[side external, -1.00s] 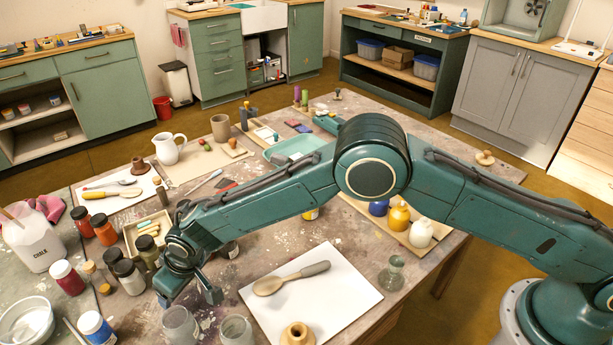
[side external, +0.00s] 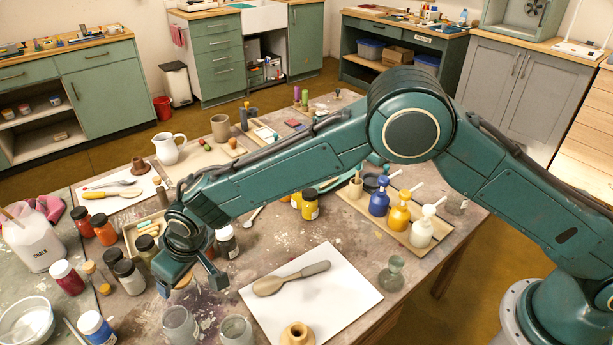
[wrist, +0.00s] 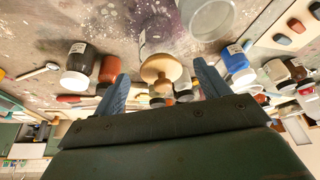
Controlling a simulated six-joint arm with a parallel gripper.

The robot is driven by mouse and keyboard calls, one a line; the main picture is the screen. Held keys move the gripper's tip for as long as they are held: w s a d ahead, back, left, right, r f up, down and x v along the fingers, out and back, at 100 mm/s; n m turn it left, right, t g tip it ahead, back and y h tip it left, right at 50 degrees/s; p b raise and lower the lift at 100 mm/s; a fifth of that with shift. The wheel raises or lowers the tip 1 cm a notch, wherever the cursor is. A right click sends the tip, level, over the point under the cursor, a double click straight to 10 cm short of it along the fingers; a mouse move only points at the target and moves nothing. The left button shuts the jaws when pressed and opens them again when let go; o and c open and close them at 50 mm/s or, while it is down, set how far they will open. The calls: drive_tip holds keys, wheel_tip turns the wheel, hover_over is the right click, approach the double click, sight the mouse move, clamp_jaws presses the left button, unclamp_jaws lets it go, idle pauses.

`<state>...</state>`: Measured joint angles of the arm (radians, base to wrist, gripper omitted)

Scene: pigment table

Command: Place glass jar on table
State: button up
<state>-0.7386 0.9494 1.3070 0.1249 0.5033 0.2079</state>
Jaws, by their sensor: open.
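My gripper (side external: 190,280) is open over the near left part of the table, with its fingers pointing down. A glass jar (side external: 187,296) stands just below it and is partly hidden by the gripper. In the wrist view, a glass vessel with a round wooden stopper (wrist: 160,67) shows between the open fingertips, apart from both. Two open, empty glass jars, one left (side external: 181,326) and one right (side external: 235,331), stand at the near edge. An open glass jar also shows at the top of the wrist view (wrist: 208,18). I cannot tell which jar the task means.
Dark-lidded pigment jars (side external: 128,277) crowd the left. Pump bottles stand on a wooden tray (side external: 365,211) farther back. Paint-spotted table (side external: 285,240) is clear behind the board.

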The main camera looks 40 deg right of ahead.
drive_tip(key=shift+v, duration=2.95)
drive_tip(key=s+d+r+m, duration=0.1)
drive_tip(key=s+d+r, duration=0.2)
drive_tip(key=d+r, duration=0.8)
drive_tip(key=s+d+r+m, duration=0.2)
drive_tip(key=s+d+r, duration=0.2)
drive_tip(key=d+r, duration=0.75)
drive_tip(key=s+d+f+m+h, duration=0.1)
drive_tip(key=s+d, duration=0.8)
drive_tip(key=s, duration=0.2)
drive_tip(key=s+d+f+m+t+h, duration=0.1)
drive_tip(key=s+d, duration=0.8)
drive_tip(key=s, duration=0.3)
drive_tip(key=shift+f, duration=0.2)
